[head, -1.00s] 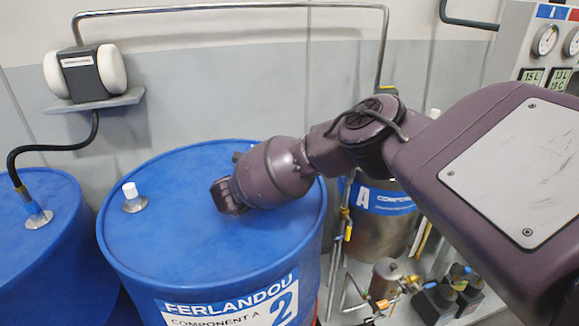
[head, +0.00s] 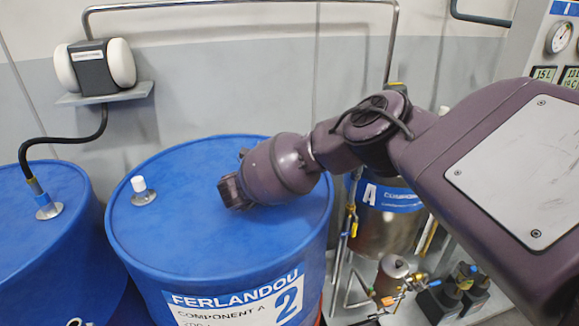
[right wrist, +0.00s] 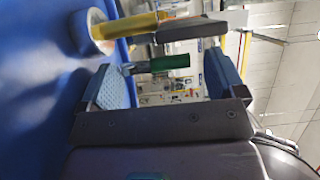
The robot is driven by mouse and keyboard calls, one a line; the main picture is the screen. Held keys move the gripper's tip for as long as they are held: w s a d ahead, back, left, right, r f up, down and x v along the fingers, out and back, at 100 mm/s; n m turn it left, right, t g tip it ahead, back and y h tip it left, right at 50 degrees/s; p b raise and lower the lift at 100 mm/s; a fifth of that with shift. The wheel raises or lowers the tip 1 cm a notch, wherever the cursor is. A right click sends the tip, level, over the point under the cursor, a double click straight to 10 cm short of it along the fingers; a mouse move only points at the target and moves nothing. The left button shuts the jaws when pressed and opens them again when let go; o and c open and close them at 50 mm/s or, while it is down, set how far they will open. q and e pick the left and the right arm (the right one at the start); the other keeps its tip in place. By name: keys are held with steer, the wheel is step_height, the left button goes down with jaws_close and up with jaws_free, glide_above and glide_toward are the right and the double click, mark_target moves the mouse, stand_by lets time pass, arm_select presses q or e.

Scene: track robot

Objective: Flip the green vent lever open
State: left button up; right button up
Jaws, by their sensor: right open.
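In the right wrist view the green lever (right wrist: 170,62) shows in the gap between my right gripper's two fingers, with a metal piece at its left end. My right gripper (right wrist: 165,82) is open and does not visibly touch the lever. Whether the lever lies within reach of the fingertips is hard to tell. A yellow fitting (right wrist: 125,26) on a white disc sits above the lever in that view. In the head view my right arm reaches over the blue drum 2 (head: 190,225), with its end (head: 234,192) low over the lid. The lever does not show there. My left gripper is out of view.
A white-capped fitting (head: 140,188) stands on drum 2's lid. Another blue drum (head: 55,245) with a black hose (head: 62,138) stands at the left. A steel tank (head: 385,215) and small valves (head: 460,285) are at the right. The wall is behind.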

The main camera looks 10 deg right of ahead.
steer(key=p+v, duration=0.1)
steer(key=v, duration=0.9)
steer(key=shift+s+a, duration=0.15)
steer(key=shift+a, duration=0.2)
